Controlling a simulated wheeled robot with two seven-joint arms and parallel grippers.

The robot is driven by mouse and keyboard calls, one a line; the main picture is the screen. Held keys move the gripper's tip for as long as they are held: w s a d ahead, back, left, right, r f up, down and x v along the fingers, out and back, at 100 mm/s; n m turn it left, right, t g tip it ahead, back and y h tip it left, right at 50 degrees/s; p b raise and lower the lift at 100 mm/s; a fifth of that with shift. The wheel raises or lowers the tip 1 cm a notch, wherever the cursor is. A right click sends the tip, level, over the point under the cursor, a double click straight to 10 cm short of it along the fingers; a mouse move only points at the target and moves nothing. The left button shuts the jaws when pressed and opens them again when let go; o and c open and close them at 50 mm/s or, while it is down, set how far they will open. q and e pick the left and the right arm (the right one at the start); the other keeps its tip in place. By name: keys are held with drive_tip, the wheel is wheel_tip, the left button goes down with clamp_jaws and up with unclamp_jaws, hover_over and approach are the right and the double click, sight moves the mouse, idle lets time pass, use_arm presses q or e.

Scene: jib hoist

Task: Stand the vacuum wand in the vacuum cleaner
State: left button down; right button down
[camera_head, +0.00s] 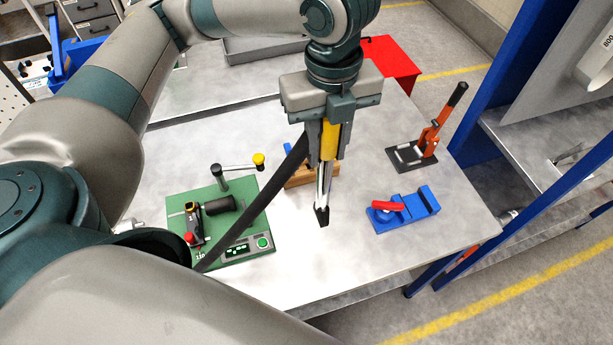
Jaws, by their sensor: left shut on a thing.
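My left gripper (328,150) points down over the grey table, shut on the vacuum wand (324,185). The wand hangs nearly upright, with a yellow section between the fingers, a shiny metal tube below and a black tip at its lower end. I cannot tell whether the tip touches the table. A long black bar or hose (255,208) slants from beside the gripper down to the lower left; its lower end is hidden behind my arm. I cannot make out the vacuum cleaner for sure. My right gripper is not in view.
A green fixture (256,218) with a crank stands left of the wand, and a wooden block (298,181) lies behind it. A blue clamp with red handle (405,207) and an orange lever press (430,140) stand right. A blue rack (505,80) borders the table (330,265).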

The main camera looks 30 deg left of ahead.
use_arm(q)
drive_tip(key=s+d+b, duration=0.5)
drive_tip(key=s+d, duration=1.1)
drive_tip(key=d, duration=0.2)
drive_tip(key=shift+s+d, duration=0.15)
idle(0.7)
idle(0.4)
